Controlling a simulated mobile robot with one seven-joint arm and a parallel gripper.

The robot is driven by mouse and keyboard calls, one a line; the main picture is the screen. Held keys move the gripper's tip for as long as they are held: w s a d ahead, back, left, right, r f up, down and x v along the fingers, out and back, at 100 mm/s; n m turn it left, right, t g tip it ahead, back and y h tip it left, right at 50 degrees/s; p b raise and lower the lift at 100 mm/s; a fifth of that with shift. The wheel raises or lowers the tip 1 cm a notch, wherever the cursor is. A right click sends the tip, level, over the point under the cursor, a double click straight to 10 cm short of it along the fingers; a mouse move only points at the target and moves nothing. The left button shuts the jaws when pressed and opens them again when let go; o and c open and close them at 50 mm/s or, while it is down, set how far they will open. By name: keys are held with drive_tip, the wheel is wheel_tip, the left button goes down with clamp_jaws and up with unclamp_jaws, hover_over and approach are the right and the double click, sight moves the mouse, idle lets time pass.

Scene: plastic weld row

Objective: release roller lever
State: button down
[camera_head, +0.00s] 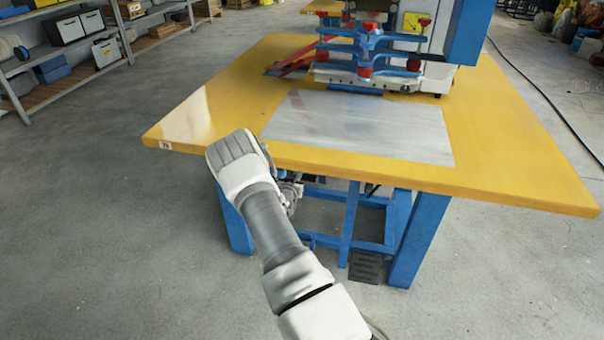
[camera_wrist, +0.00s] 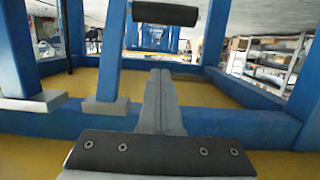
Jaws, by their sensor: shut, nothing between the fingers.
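A black roller (camera_wrist: 165,13) on a blue bar, which looks like the roller lever, is at the top of the wrist view, partly cut by the frame edge. In the head view my gripper (camera_head: 291,192) is mostly hidden behind my wrist, at the front edge of the yellow table. I cannot make out the roller in the head view.
The yellow table (camera_head: 215,105) has a grey plate (camera_head: 355,125) and a blue and red machine (camera_head: 365,50) on top. A blue leg (camera_head: 418,240) and blue bars stand under it, with a black pedal (camera_head: 366,267) low down.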

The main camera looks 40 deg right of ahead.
sight(304, 176)
drive_tip(key=b+x, duration=0.4)
drive_tip(key=x, duration=0.6)
drive_tip(key=shift+s+f, duration=0.1)
drive_tip(key=shift+f, duration=0.1)
drive_tip(key=shift+s+a+f+b, duration=0.2)
drive_tip(key=shift+s+a+f, duration=0.1)
drive_tip(key=shift+f, duration=0.25)
drive_tip(key=shift+s+a+f+b, duration=0.15)
drive_tip(key=shift+s+a+f, duration=0.15)
drive_tip(key=shift+f, duration=0.25)
drive_tip(key=shift+s+a+f, duration=0.15)
drive_tip(key=shift+a+f, duration=0.1)
drive_tip(key=shift+f, duration=0.15)
drive_tip(key=shift+r, duration=0.1)
